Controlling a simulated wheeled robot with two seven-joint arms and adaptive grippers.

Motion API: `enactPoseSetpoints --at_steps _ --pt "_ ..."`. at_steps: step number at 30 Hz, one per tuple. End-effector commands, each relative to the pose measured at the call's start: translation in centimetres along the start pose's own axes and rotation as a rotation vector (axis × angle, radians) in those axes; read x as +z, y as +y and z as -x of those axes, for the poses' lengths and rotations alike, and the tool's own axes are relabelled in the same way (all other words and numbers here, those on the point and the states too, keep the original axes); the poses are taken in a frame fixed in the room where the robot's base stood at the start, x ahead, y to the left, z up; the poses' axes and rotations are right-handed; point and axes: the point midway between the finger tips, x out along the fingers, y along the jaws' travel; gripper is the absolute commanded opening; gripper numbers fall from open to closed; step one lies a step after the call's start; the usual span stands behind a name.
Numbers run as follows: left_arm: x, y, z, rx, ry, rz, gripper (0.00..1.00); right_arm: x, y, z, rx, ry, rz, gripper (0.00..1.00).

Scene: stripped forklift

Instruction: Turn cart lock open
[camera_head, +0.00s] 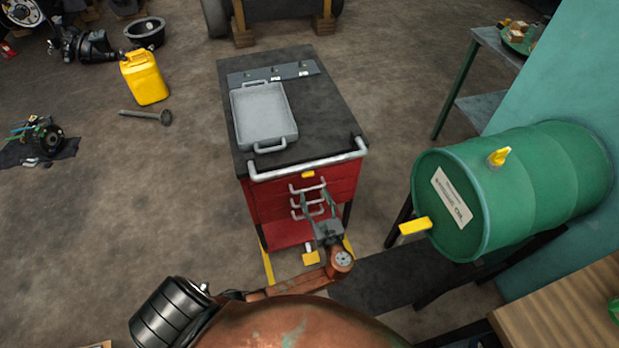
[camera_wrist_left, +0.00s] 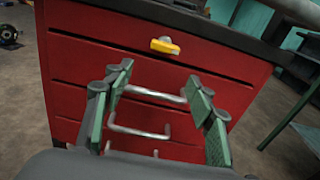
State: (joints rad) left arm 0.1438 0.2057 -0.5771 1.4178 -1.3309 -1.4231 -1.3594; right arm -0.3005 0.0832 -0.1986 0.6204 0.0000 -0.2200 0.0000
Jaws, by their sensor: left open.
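The red tool cart (camera_head: 268,205) stands in the middle of the head view, its drawer front facing me. The cart lock is a small yellow knob (camera_head: 308,174) high on that front, under the grey push handle. In the left wrist view the yellow lock (camera_wrist_left: 165,46) lies roughly crosswise on the top drawer face, uncovered. My left gripper (camera_head: 318,197) is in front of the drawers, below the lock. In the wrist view the left gripper (camera_wrist_left: 160,75) is open and empty, its green-padded fingers apart, with the lock beyond and above the fingertips. My right gripper is not in view.
Silver drawer handles (camera_wrist_left: 140,131) lie behind and between my fingers. A grey tray (camera_head: 264,112) sits on the cart top. A yellow canister (camera_head: 144,77) is on the floor at the left. Floor left of the cart is mostly clear.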

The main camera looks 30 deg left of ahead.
Motion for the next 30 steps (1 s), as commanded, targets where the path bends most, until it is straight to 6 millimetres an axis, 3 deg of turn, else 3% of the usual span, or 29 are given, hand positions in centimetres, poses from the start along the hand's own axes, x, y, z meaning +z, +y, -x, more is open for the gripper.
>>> enactPoseSetpoints --at_steps 1,4,18,30 --pt "1.2 -0.2 0.2 0.002 -0.028 -0.009 0.51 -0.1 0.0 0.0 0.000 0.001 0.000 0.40" --pt "2.3 -0.3 0.0 0.007 -0.053 -0.020 0.51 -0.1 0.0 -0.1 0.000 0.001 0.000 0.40" --pt "2.5 -0.2 -6.5 0.008 -0.052 -0.021 0.51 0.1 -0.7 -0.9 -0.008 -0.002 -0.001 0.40" --pt "2.5 -0.2 -7.3 0.007 -0.050 -0.019 0.51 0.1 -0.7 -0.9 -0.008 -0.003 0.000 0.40"
